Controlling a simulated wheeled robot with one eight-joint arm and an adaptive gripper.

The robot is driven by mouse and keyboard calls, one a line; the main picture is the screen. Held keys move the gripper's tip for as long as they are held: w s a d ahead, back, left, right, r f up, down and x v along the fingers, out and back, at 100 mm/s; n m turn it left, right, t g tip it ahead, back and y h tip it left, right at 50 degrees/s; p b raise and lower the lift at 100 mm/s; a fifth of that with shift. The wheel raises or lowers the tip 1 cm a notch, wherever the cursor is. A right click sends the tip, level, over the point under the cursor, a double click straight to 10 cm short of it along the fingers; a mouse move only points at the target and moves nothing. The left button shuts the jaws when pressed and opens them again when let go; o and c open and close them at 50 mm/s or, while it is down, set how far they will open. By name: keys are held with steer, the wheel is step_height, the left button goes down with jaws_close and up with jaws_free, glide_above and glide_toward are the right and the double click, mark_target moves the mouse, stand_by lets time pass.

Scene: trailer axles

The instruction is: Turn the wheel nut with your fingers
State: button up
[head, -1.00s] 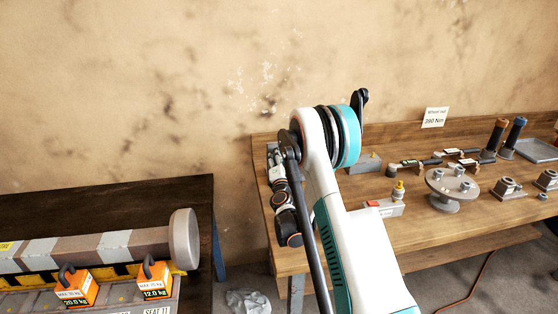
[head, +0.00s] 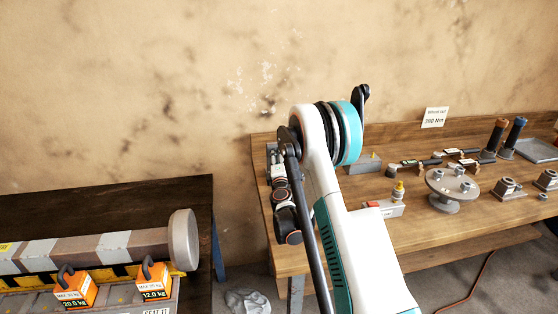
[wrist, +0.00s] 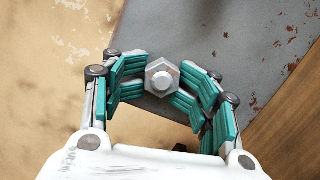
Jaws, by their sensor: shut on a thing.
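The wheel nut (wrist: 162,76) is a silver hexagonal nut with a round raised centre, seen face-on in the wrist view. It sits over a grey plate (wrist: 215,45) with chipped, rusty spots. My gripper (wrist: 160,82) is shut on the nut, with teal finger pads on its left and lower right sides. In the head view my arm hides the nut, and I cannot make out the fingertips clearly there.
A wooden bench (head: 415,235) holds a round flange with studs (head: 443,205), a small block with a yellow-topped part (head: 385,208), tools and a wheel nut torque card (head: 434,117). At left, a dark table (head: 110,200) carries a thick axle (head: 150,245) and orange weights (head: 153,280).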

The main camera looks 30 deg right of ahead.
steer(key=m, duration=0.6)
steer(key=shift+w+r+g+y, duration=0.15)
steer(key=shift+r+g+y, duration=0.1)
steer(key=shift+g+y, duration=0.15)
steer(key=o, duration=1.4)
steer(key=shift+c, duration=0.2)
steer(key=o, duration=0.5)
steer(key=shift+w+f, duration=0.15)
steer(key=shift+c, duration=0.2)
steer(key=shift+s, duration=0.2)
